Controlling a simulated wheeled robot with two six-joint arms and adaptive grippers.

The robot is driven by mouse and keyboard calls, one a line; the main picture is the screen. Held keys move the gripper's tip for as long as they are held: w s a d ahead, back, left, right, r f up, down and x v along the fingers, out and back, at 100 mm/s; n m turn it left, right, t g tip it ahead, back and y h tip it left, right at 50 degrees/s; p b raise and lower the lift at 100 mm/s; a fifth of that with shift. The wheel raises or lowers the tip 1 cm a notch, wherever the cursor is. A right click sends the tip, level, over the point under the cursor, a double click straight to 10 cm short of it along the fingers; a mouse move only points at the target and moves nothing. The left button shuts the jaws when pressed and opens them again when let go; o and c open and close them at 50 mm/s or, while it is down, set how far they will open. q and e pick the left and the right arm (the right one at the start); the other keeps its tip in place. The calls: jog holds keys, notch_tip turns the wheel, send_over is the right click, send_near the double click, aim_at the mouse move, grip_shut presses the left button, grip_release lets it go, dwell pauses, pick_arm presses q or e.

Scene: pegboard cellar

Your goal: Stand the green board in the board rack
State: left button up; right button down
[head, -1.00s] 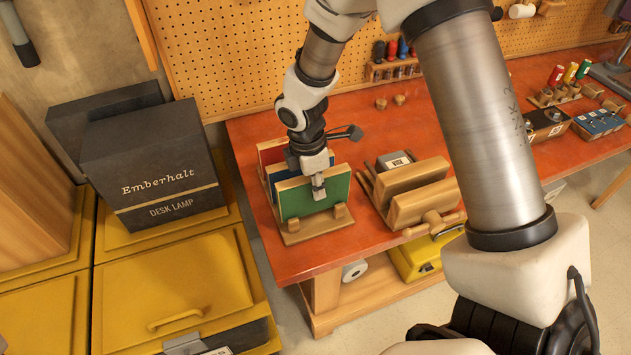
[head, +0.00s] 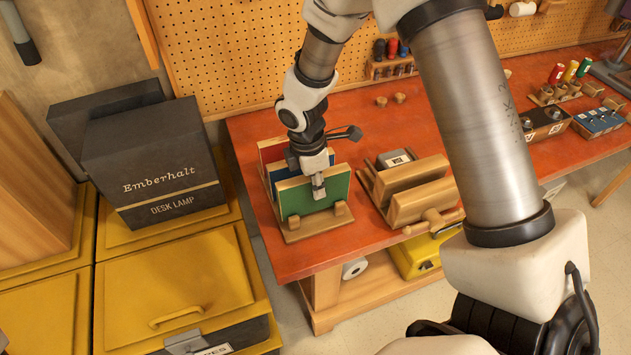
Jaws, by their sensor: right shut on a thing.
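The green board (head: 296,203) stands upright in the front of the wooden board rack (head: 310,227), on the left end of the orange bench. A blue board (head: 274,171) and a red board (head: 271,153) stand behind it in the rack. My right gripper (head: 318,188) comes down from above and is shut on the top edge of the green board. Its fingers hide a little of the board's face. My left gripper is not in view.
A wooden vise (head: 420,207) stands on the bench right of the rack. Dark Emberhalt lamp boxes (head: 155,170) sit on yellow cabinets (head: 185,285) to the left. Screwdrivers, small tools and bottles line the back and right of the orange bench (head: 365,237).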

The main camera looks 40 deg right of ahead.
jog(key=shift+f+b, duration=0.65)
jog(key=shift+f, duration=0.55)
jog(key=c, duration=0.9)
grip_release()
notch_tip(320, 180, up, 10)
jog(key=p, duration=1)
jog(key=shift+r+p, duration=0.15)
jog(key=shift+p, duration=0.15)
